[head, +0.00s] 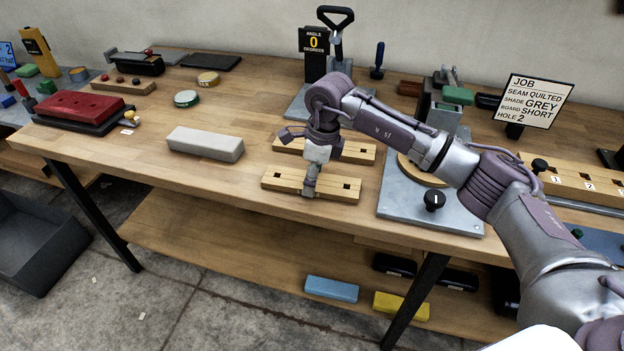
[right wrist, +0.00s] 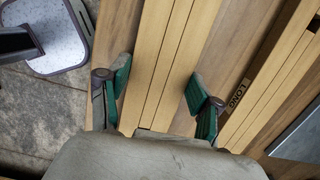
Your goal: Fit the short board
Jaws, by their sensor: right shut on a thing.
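The near wooden board (head: 281,182), pale with dark square holes, is at the table's front edge. In the right wrist view this board (right wrist: 160,70) runs between the green finger pads. My right gripper (head: 310,187) points down over its middle and is shut on it. The board looks level and at or very near the table top; I cannot tell if it is lifted. A second board (head: 355,154) lies just behind it; its label reads LONG in the right wrist view (right wrist: 237,95). My left gripper is out of view.
A grey plate (head: 455,215) with a black knob and a wooden disc stands right of the boards, under my arm. A block with numbered holes (head: 570,183) is farther right. A pale grey block (head: 205,143) lies to the left. An angle sign (head: 314,41) reads 0.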

